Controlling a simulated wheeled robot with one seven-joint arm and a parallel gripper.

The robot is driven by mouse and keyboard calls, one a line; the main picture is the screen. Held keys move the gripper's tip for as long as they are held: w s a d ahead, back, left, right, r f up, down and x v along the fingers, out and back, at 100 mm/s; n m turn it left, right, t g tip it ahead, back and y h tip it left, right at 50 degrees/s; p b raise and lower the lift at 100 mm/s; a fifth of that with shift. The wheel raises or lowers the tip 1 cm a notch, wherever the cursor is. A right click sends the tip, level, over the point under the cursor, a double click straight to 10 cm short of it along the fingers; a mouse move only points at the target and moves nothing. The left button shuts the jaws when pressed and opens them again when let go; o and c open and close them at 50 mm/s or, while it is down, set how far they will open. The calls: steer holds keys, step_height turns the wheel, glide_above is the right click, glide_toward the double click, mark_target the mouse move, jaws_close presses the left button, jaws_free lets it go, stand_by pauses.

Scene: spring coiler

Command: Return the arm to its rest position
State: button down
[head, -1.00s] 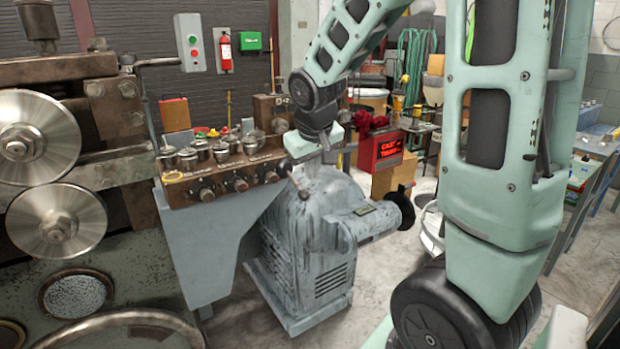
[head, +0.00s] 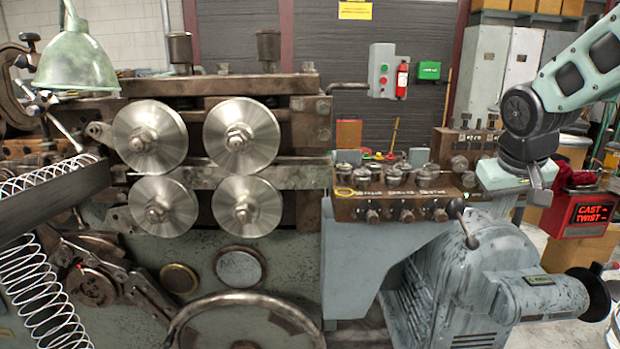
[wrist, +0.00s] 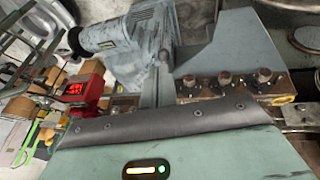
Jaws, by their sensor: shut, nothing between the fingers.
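My gripper (head: 540,193) is at the right of the head view, at the end of my pale green arm (head: 585,75). It hangs in front of the right end of the machine's control bank, above the grey motor housing in the picture. Its fingers are small and partly hidden there; they are shut and empty. I cannot tell the gap to the machine.
The spring coiler with steel rollers (head: 238,138) fills the left and middle. Its knob bank (head: 345,208), lever (head: 457,208) and grey motor housing (head: 470,285) lie near the gripper. A red "CAST TWIST" sign (head: 592,214) stands right. Wire coils (head: 35,290) are at left.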

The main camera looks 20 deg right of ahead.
steer(key=s+a+f+n+g+y, duration=0.1)
steer(key=s+a+f+n, duration=0.15)
steer(key=a, duration=0.75)
steer(key=s+a+f+n+y, duration=0.1)
steer(key=a+f+n+y, duration=0.15)
steer(key=a, duration=0.65)
steer(key=s+a+f+n+g, duration=0.2)
steer(key=s+a+f+n, duration=0.2)
steer(key=s+a, duration=0.9)
steer(key=shift+s+a+f+n+g, duration=0.2)
steer(key=shift+s+a+n+g, duration=0.15)
steer(key=shift+s+n, duration=0.45)
steer(key=shift+w, duration=0.15)
